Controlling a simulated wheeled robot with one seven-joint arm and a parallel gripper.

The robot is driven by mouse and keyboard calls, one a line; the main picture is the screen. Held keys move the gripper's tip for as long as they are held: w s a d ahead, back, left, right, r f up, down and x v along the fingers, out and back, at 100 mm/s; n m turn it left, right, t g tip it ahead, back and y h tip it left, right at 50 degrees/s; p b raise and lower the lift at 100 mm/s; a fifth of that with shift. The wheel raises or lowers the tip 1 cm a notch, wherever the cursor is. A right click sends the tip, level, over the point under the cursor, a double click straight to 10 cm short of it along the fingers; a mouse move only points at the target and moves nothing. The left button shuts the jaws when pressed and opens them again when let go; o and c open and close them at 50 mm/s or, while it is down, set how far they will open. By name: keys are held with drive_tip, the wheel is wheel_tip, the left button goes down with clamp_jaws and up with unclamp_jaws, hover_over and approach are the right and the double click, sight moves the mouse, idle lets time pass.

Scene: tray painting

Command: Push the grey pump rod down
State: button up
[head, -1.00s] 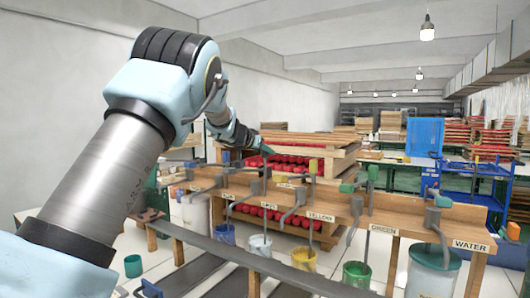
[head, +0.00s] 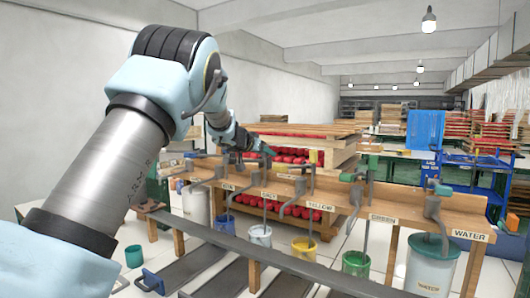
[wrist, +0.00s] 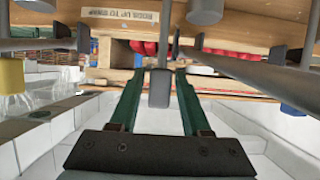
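The grey pump rod has a dark grey block-shaped knob (wrist: 160,88), in the middle of the wrist view. My gripper (wrist: 158,78) is open, with one green finger on each side of the knob and visible gaps between. The rod there is partly hidden by my gripper. A pale bucket (head: 260,237) stands below this pump.
The yellow knob (wrist: 11,75) is at the left of the wrist view. Other pumps with cranked handles stand close on both sides. Blue (head: 225,224), yellow (head: 304,249), green (head: 356,263) and water (head: 432,262) buckets stand below. Stacked boards (head: 300,150) rise behind.

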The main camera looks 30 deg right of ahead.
drive_tip(key=shift+o, duration=0.7)
drive_tip(key=shift+r, duration=0.1)
drive_tip(key=b+v, duration=0.1)
drive_tip(key=v, duration=0.9)
drive_tip(key=shift+s+a+r, duration=0.15)
drive_tip(key=shift+s+a, duration=0.1)
drive_tip(key=shift+a, duration=0.05)
